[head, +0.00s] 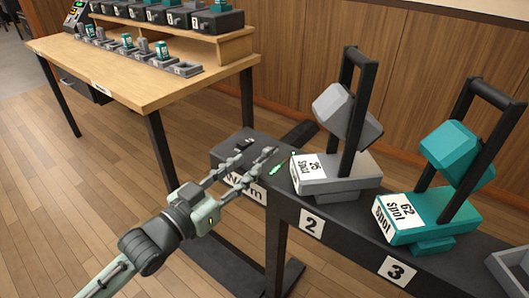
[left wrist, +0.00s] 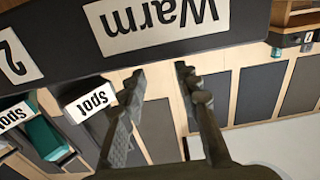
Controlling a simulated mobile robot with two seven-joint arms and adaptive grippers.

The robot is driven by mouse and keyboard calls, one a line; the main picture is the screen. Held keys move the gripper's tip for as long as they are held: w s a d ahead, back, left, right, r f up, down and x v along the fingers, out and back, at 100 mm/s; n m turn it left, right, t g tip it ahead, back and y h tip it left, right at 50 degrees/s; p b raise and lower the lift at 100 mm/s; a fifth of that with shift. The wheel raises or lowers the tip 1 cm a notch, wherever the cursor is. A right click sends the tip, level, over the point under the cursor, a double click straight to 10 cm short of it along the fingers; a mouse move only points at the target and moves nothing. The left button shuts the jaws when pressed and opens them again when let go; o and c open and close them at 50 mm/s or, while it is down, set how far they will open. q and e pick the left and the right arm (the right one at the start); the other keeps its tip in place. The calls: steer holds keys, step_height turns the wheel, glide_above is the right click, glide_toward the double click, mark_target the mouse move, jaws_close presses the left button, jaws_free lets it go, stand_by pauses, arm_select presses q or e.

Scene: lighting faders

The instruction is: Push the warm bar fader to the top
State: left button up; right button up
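The long dark bar (head: 285,207) runs across the head view and carries a white "Warm" label at its left end. That label (left wrist: 150,20) shows upside down at the top of the left wrist view. A small dark piece (head: 244,145) sits on top near the bar's left end; I cannot tell whether it is the warm fader's cap. A green light (head: 277,169) glows nearby. My left gripper (head: 256,156) is at the warm end, its fingers apart with nothing seen between them. The fingers partly cover the label and the top surface. My right gripper is not in view.
A grey spot lamp (head: 345,112) and a teal spot lamp (head: 455,150) stand on the bar right of the warm end. A wooden table (head: 130,75) with several lamps and small blocks stands at the back left. The floor (head: 90,190) at left is clear.

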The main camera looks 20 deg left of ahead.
mark_target(260, 160)
arm_select(q)
steer(key=x, duration=0.6)
steer(key=shift+w, duration=0.15)
jaws_close()
